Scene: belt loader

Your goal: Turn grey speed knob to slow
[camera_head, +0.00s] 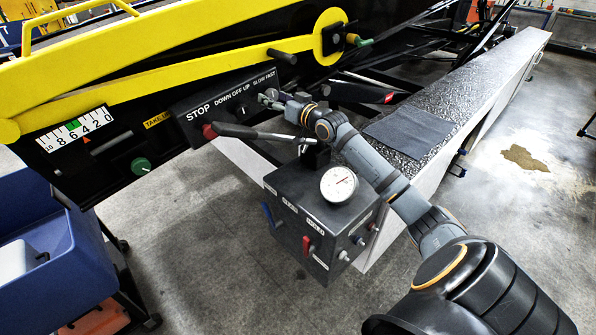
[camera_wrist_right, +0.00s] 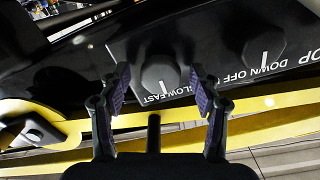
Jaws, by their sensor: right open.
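The speed knob (camera_wrist_right: 158,71) is dark grey with a white pointer line, on a black control panel (camera_wrist_right: 205,45) in the right wrist view. Its pointer faces the SLOW and FAST lettering, roughly between the two words. My right gripper (camera_wrist_right: 160,80) is open, with one fingertip on each side of the knob and gaps visible; I cannot tell if the tips reach its depth. In the head view my right gripper (camera_head: 268,99) is at the panel below the SLOW FAST label and partly covers the knob. My left gripper is out of view.
The DOWN OFF UP knob (camera_wrist_right: 264,44) is close beside it. A red STOP button (camera_head: 209,131) and a black lever (camera_head: 250,132) are nearby. A grey valve box (camera_head: 300,195) with a gauge (camera_head: 339,184) stands below my right arm. A yellow rail (camera_head: 190,85) runs above the panel.

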